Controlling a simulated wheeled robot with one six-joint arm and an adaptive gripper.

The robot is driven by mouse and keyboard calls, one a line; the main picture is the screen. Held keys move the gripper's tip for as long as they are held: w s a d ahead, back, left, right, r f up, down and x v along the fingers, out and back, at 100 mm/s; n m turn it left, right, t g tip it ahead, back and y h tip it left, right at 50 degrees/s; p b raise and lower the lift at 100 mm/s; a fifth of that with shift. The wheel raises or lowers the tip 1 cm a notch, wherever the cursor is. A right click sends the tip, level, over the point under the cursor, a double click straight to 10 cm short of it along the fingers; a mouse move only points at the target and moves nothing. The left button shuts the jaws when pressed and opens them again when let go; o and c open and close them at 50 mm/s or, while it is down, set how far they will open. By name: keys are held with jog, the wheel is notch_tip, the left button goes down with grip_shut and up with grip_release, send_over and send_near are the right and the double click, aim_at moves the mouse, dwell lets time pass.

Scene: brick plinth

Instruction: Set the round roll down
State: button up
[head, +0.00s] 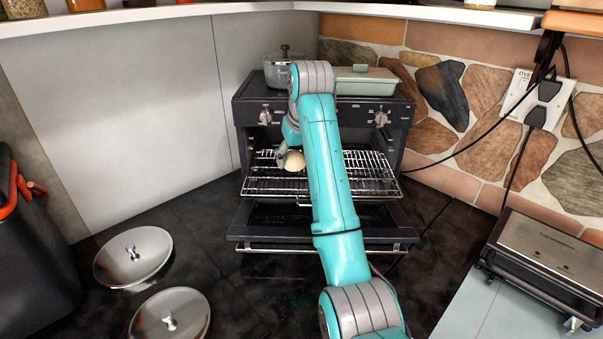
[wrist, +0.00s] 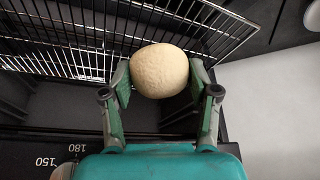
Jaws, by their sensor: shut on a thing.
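The round roll (wrist: 159,71) is pale and ball-shaped, held between both fingers of my gripper (wrist: 160,80) in the wrist view. In the head view the roll (head: 294,161) shows at the open front of the small dark oven, with my gripper (head: 281,156) shut on it. The roll appears over the pulled-out wire rack (head: 270,184); I cannot tell whether it touches the wires. The rack also shows behind the roll in the wrist view (wrist: 75,40). My arm hides part of the oven and rack in the head view.
The oven (head: 248,112) has its door (head: 250,246) lowered below the rack. A grey pot (head: 283,72) and a green lidded dish (head: 366,82) stand on top. Two steel lids (head: 120,270) (head: 185,318) lie at left. A grill (head: 552,250) stands at right.

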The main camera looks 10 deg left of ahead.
aim_at(294, 184)
jog(key=shift+f, duration=2.85)
jog(key=shift+f, duration=0.15)
jog(key=o, duration=0.8)
jog(key=shift+o, duration=0.2)
